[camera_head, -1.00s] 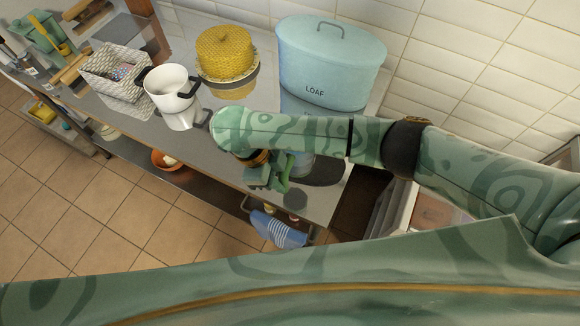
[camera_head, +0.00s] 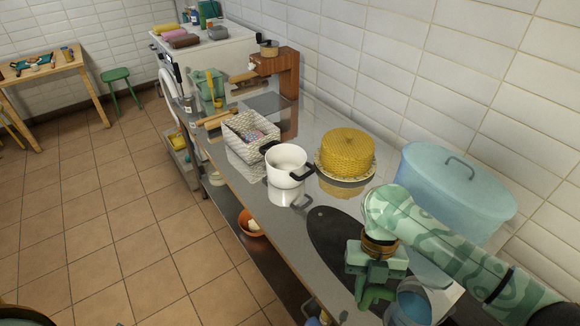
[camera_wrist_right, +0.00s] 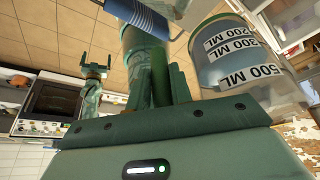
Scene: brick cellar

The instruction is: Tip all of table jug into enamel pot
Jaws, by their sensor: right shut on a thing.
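The enamel pot (camera_head: 287,173), white with black handles, stands upright on the steel counter, its opening facing up. My right gripper (camera_head: 378,284) is shut on the table jug (camera_head: 408,311) near the front right of the counter, to the right of and nearer than the pot. In the right wrist view the jug (camera_wrist_right: 245,72) is a clear measuring vessel with ML labels and a bluish inside; how full it is I cannot tell. The fingers hide part of its green handle. My left gripper (camera_wrist_right: 96,68) shows small in the right wrist view, its fingers apart and empty.
A dark oval board (camera_head: 335,242) lies between pot and gripper. The wall bounds the back.

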